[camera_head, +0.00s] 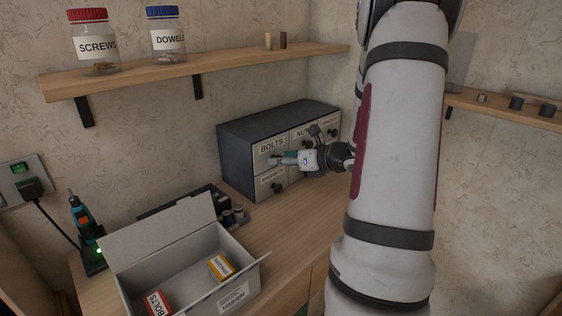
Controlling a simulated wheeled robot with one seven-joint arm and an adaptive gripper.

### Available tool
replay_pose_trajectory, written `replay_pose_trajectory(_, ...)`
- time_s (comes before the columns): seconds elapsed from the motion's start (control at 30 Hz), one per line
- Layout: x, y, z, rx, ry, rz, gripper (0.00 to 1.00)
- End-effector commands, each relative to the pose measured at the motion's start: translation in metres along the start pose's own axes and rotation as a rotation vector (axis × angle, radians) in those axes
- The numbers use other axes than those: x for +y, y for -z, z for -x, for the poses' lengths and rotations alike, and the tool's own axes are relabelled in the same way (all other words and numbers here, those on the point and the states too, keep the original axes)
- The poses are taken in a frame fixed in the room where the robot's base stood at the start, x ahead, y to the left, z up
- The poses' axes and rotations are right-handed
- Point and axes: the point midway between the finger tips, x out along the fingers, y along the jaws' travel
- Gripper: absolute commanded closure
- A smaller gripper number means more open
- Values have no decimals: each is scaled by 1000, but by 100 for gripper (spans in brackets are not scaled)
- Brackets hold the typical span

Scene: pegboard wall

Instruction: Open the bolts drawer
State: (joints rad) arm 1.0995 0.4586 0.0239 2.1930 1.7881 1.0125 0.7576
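The bolts drawer (271,147) is the upper left drawer of a dark grey cabinet (233,160) on the bench against the wall. Its light front carries a "BOLTS" label and looks flush with the cabinet. My gripper (274,160) reaches in from the right, its fingertips in front of the lower part of this drawer front. The fingers cover the place of the drawer's knob, so I cannot tell whether they touch or hold it. Whether the fingers are open or shut is too small to tell.
The magnets drawer (271,181) lies just below, with a dark knob. A grey open box (190,262) with small cartons stands front left on the bench. A shelf (190,68) with jars runs above. A cordless screwdriver (84,224) stands at the left.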

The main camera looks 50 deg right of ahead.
Motion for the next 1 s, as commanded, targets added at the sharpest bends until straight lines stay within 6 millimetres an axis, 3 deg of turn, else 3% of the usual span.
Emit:
replay_pose_trajectory(0.13,0,1,-10,1,0,0,52)
replay_pose_trajectory(0.43,0,0,-12,1,0,0,52)
replay_pose_trajectory(0.67,0,0,-11,1,0,0,100)
replay_pose_trajectory(0.87,0,1,-8,1,1,0,100)
replay_pose_trajectory(1.0,-1,11,16,3,4,-2,100)
